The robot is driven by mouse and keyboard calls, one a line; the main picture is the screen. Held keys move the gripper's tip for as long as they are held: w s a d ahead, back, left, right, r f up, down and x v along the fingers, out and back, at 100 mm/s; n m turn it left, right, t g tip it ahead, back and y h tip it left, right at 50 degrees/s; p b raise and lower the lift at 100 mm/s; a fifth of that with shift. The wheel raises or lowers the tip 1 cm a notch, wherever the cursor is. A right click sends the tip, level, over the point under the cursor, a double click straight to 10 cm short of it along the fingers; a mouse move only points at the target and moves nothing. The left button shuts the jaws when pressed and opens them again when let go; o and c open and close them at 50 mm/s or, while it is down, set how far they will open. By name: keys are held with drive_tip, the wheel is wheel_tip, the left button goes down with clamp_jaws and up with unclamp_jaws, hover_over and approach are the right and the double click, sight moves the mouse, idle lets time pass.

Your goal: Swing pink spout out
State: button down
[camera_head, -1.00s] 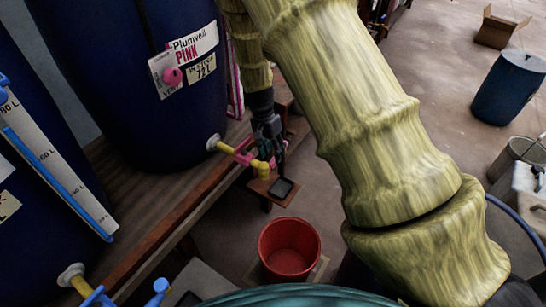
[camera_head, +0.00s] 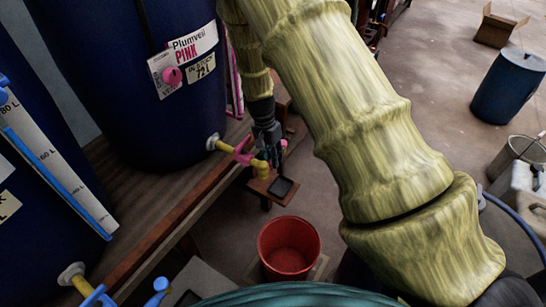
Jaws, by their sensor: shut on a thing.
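The pink vat (camera_head: 165,110) is a dark blue barrel with a white label reading Plumveil PINK. Its spout (camera_head: 258,167) is a yellow pipe with a pink handle (camera_head: 242,150), low on the vat's right side and reaching past the shelf edge. My gripper (camera_head: 269,157) is at the outer end of the spout, shut on it. The fingertips are small and partly hidden by the spout, so the exact contact is hard to see. A red bucket (camera_head: 288,247) stands on the floor in front of the shelf, nearer the camera than the spout.
A blue-handled spout (camera_head: 90,287) sits on the vat at lower left. A wooden shelf (camera_head: 150,235) carries the vats. A small stand with a dark pad (camera_head: 282,187) is below my gripper. A blue drum (camera_head: 508,88) and an open box (camera_head: 494,28) stand on the floor at right.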

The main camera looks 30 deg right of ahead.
drive_tip(key=shift+s+d+r+m+p, duration=0.1)
drive_tip(key=shift+s+d+m+p, duration=0.15)
drive_tip(key=shift+m+p, duration=0.3)
drive_tip(key=shift+s+d+r+m+p, duration=0.1)
drive_tip(key=shift+s+m+p, duration=0.25)
drive_tip(key=shift+m, duration=0.3)
drive_tip(key=s+a+m+t+y+p, duration=0.1)
drive_tip(key=s+m+p, duration=0.6)
drive_tip(key=m, duration=0.8)
drive_tip(key=shift+s+a+f+m+y+p, duration=0.15)
drive_tip(key=shift+s+a+m+y+p, duration=0.15)
drive_tip(key=shift+a+y+p, duration=0.55)
drive_tip(key=c, duration=1.2)
unclamp_jaws()
drive_tip(key=shift+c, duration=0.2)
drive_tip(key=shift+d, duration=0.1)
wheel_tip(320, 180, up, 12)
drive_tip(key=w+d, duration=0.1)
drive_tip(key=d, duration=0.1)
drive_tip(key=shift+f, duration=0.15)
